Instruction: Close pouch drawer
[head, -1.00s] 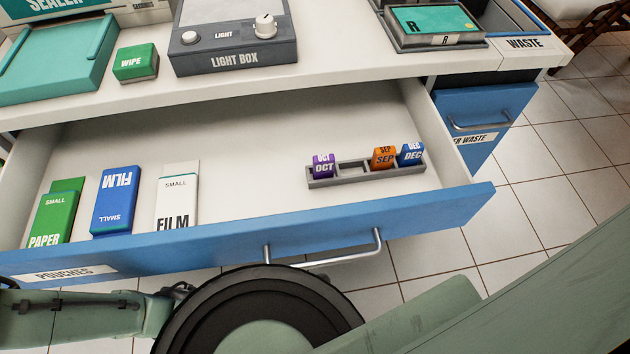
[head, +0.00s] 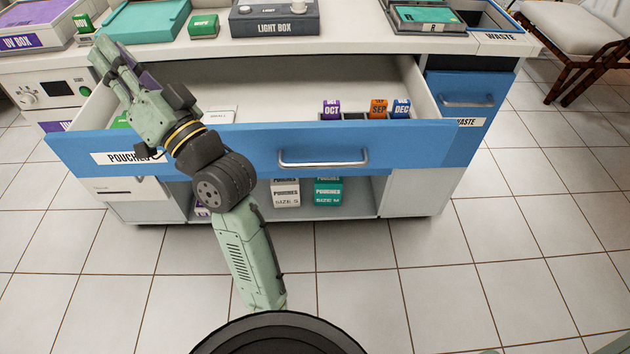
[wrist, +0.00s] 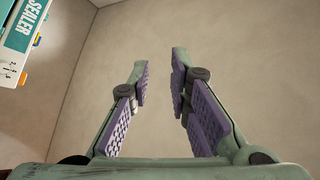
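The pouch drawer (head: 230,148) has a blue front labelled "POUCHES" and is pulled out from the white cabinet. Its silver bar handle (head: 323,158) is at the middle of the front. Inside, at the right, are month blocks (head: 378,109) in a grey holder. Boxes at the left of the drawer are mostly hidden by my arm and the drawer front. My gripper (head: 103,52) is raised above the left part of the drawer, away from the handle. In the wrist view my gripper (wrist: 160,85) has its purple-padded fingers apart, with only bare wall between them.
The counter holds a light box (head: 275,20), a green wipe box (head: 203,26) and a waste tray (head: 480,20). A second blue drawer (head: 465,100) at the right is shut. Pouch boxes (head: 286,192) stand on the shelf below. The tiled floor in front is clear.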

